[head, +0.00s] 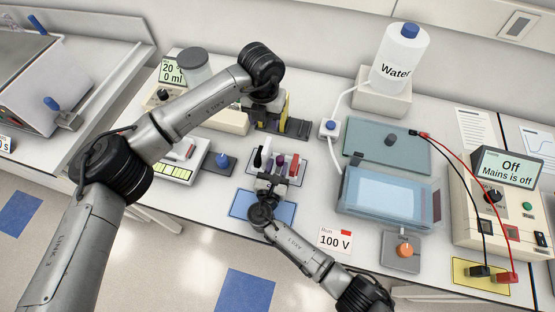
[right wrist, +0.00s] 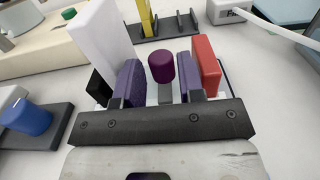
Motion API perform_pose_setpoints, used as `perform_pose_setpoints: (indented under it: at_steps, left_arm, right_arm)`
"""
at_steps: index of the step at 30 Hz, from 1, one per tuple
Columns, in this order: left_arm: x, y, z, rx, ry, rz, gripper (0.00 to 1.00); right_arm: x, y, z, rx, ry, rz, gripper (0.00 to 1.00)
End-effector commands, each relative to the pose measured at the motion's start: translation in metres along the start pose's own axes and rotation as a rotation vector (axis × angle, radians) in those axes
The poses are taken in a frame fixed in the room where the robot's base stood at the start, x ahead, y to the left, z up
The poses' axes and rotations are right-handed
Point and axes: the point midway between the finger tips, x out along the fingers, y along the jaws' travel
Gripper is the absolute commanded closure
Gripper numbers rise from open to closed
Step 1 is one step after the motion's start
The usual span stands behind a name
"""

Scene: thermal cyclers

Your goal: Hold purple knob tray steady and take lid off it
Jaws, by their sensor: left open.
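The purple knob (head: 281,160) stands on the small tray at the middle of the bench, between upright white and red pieces. In the right wrist view, the knob (right wrist: 161,66) shows beyond a grey part, with the white block (right wrist: 100,38) to the left and the red block (right wrist: 206,66) to the right. My right gripper (head: 271,182) is at the tray's near side. Its fingers are spread, one on each side of the knob, with gaps to it. My left gripper (head: 268,108) is open and empty above the far side, beside the black rack. The tray's lid edges are hard to make out.
A black rack (head: 296,128) with a yellow piece stands behind the tray. A blue mat (head: 248,204) lies in front. A clear blue tank (head: 390,195) is to the right, and a scale with a blue knob (head: 222,161) is to the left.

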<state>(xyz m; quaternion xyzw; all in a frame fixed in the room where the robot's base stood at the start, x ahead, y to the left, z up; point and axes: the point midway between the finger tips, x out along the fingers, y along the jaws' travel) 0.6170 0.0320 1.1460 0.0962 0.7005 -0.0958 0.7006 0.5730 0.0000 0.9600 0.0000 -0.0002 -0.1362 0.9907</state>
Motion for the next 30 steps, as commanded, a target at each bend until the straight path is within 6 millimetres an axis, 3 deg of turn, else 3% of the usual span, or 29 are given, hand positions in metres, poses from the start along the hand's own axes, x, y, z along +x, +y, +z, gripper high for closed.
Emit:
perform_pose_setpoints:
  at_steps: [7,19,30]
  left_arm:
    - [0.000,0.000,0.000,0.000,0.000,-0.001,0.53]
    - [0.000,0.000,0.000,0.000,0.000,-0.001,0.53]
    - [0.000,0.000,0.000,0.000,0.000,-0.001,0.53]
  right_arm:
    - [0.018,0.000,0.000,-0.001,0.000,0.000,0.64]
    - [0.022,0.000,0.000,0.000,0.000,0.000,0.64]
    - [0.021,0.000,0.000,0.000,0.000,0.000,0.99]
